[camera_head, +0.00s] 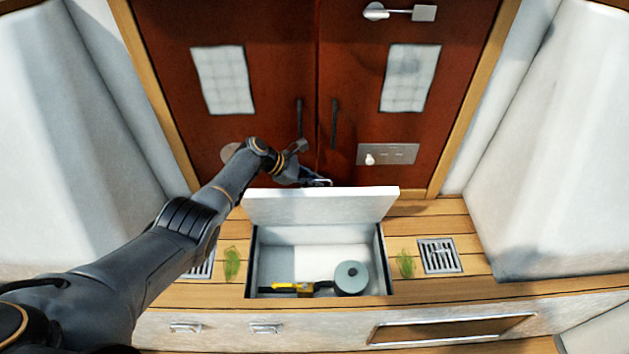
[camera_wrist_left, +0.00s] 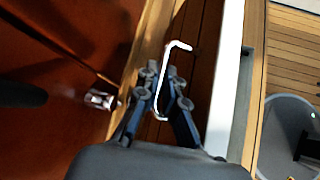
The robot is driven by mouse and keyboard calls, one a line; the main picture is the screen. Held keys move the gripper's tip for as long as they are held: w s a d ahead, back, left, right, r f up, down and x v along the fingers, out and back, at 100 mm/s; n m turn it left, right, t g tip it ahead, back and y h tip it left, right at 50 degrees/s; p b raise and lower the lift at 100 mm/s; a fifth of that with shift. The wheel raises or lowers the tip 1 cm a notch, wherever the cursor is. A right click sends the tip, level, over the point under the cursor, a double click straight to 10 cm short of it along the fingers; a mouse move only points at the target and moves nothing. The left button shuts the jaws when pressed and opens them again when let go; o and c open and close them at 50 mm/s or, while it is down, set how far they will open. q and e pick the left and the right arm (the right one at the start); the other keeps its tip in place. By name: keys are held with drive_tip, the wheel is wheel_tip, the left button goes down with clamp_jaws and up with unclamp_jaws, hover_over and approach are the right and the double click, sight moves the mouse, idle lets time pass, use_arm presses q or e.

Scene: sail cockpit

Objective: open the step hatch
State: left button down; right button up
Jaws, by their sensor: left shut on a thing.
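The step hatch's white lid (camera_head: 320,207) stands raised at the back edge of its opening (camera_head: 251,262), tilted up over an open compartment. In the left wrist view the lid (camera_wrist_left: 226,85) shows as a pale strip right of the fingers. My left gripper (camera_head: 318,182) is behind the lid's upper edge, in front of the doors. Its fingers (camera_wrist_left: 163,97) are shut on a thin bent metal hook (camera_wrist_left: 172,49). Whether the hook touches the lid is unclear. My right gripper is not in view.
The compartment holds a yellow-and-black tool (camera_head: 292,288) and a grey-green roll (camera_head: 350,277). Red-brown double doors (camera_head: 270,80) with dark handles stand close behind. Floor grates (camera_head: 440,255) and green tufts (camera_head: 406,263) flank the opening. White seats rise on both sides.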

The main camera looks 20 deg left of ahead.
use_arm(q)
drive_tip(key=c, duration=1.4)
unclamp_jaws()
drive_tip(key=shift+c, duration=0.2)
drive_tip(key=v, duration=1.2)
drive_tip(key=shift+w, duration=0.1)
